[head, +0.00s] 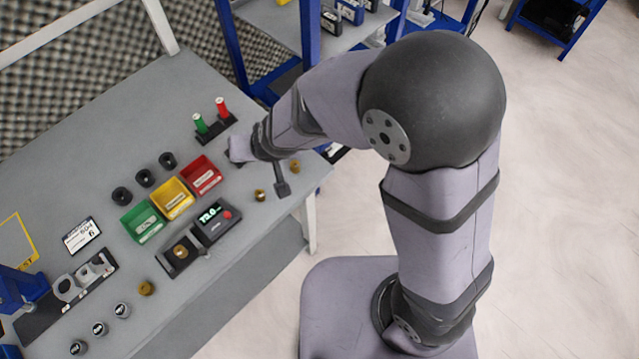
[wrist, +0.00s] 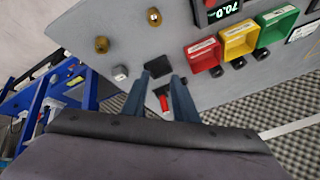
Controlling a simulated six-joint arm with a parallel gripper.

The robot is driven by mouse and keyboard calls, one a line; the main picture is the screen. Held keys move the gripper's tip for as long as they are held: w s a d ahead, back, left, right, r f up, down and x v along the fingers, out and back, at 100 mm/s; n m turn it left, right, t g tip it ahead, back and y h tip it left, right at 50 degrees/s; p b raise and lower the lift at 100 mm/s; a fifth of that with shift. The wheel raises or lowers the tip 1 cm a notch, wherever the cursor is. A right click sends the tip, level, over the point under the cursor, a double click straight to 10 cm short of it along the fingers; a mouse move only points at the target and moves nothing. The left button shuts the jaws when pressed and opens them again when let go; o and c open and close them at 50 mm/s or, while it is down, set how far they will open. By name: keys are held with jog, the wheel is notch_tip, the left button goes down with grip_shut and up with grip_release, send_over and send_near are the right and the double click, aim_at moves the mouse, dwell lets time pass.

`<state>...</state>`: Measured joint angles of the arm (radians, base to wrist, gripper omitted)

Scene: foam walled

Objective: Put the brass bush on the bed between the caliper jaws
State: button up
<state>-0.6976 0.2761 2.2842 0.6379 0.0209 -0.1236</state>
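A brass bush (head: 180,251) sits on a black block left of a digital readout (head: 212,224). Other brass pieces lie loose: one (head: 146,288) at front left, two (head: 260,195) (head: 294,165) near the right edge. The wrist view shows those two (wrist: 153,16) (wrist: 101,44). I cannot tell surely which fixture carries the caliper jaws; a black base with grey blocks (head: 67,288) stands at left. My gripper (wrist: 160,77) has its fingers apart, with no brass piece between them. A dark square (wrist: 158,66) shows at the fingertips. In the head view my arm hides part of it.
Green (head: 142,221), yellow (head: 172,198) and red (head: 201,175) bins stand mid-table, with black rings (head: 145,178) behind. A stand holds a green (head: 200,123) and a red peg (head: 222,107). Round silver-topped pieces (head: 100,328) line the front left.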

jog(key=s+d+g+h, duration=0.1)
jog(key=s+d, duration=0.3)
jog(key=d, duration=0.5)
jog(key=s+d+r+m+g+h, duration=0.1)
jog(key=s+d, duration=0.3)
jog(key=d, duration=0.6)
jog(key=s+d+m+g+h, duration=0.1)
jog(key=s+d, duration=0.3)
jog(key=d, duration=0.6)
jog(key=shift+r+g+h, duration=0.15)
jog(key=shift+g+h, duration=0.45)
jog(key=shift+g, duration=0.3)
